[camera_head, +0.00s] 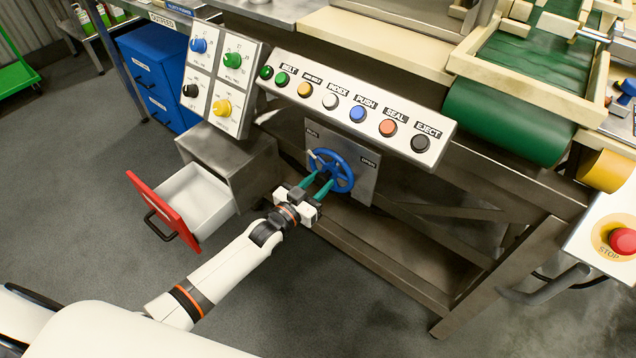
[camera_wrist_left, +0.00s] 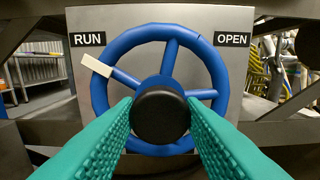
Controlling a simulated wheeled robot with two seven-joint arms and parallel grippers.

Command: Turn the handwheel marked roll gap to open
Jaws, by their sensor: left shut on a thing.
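The blue handwheel (camera_head: 350,172) sits on a grey plate under the button panel. In the left wrist view it shows a blue rim (camera_wrist_left: 101,97), spokes and a black round hub (camera_wrist_left: 160,114). A white marker (camera_wrist_left: 96,66) on its rim lies at the upper left, just below the RUN label (camera_wrist_left: 87,39). The OPEN label (camera_wrist_left: 232,39) is at the upper right. My left gripper (camera_head: 321,184) has its green fingers on either side of the hub, shut on it. My right gripper is not in view.
A slanted button panel (camera_head: 357,113) overhangs the wheel. A drawer with a red front (camera_head: 162,210) stands open to the left of my left arm. A panel of coloured knobs (camera_head: 221,77) is above it. A red stop button (camera_head: 622,241) is at far right.

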